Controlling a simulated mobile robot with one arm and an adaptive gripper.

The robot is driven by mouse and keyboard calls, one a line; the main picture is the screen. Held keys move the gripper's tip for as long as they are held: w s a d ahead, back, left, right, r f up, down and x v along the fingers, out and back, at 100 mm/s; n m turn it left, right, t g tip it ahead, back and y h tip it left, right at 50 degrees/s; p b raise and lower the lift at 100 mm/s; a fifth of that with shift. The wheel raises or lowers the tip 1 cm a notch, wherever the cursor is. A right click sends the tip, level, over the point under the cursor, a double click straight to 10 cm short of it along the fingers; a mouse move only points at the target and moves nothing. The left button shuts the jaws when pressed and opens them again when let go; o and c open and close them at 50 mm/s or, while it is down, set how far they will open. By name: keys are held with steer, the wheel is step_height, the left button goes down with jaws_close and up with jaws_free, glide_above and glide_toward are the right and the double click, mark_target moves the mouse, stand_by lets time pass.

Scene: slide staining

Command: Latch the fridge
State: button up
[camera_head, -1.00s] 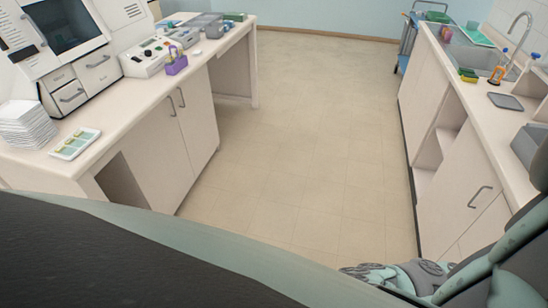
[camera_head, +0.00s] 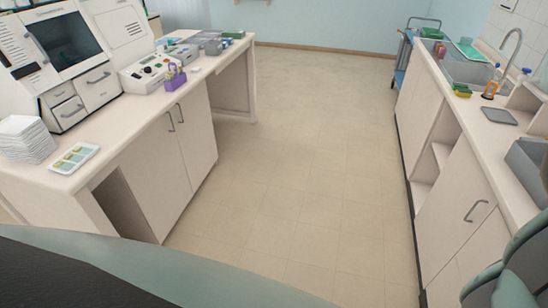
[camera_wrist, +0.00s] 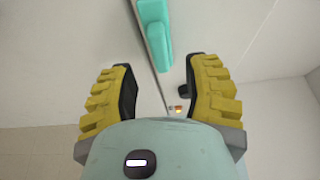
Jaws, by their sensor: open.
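In the wrist view, my gripper (camera_wrist: 160,82) is open, with a yellow ribbed finger on each side and nothing between them. Beyond the fingers is a pale upright surface with a dark seam running down it, which looks like the fridge (camera_wrist: 225,35). A teal bar, perhaps its handle or latch (camera_wrist: 153,38), lies along the seam at the top, beyond the fingertips and apparently apart from them. A small orange-lit spot (camera_wrist: 178,109) shows by the seam, low between the fingers. Whether the door is fully closed, I cannot tell.
In the head view, a left bench (camera_head: 130,125) carries a machine (camera_head: 60,50), a slide tray (camera_head: 73,158) and a paper stack (camera_head: 25,138). A right counter (camera_head: 490,140) has a sink (camera_head: 465,68). A blue trolley (camera_head: 405,55) stands behind. The floor (camera_head: 290,150) between is clear.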

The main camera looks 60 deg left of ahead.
steer(key=shift+p+x, duration=0.65)
steer(key=shift+x, duration=2.3)
steer(key=shift+a, duration=0.1)
jaws_close()
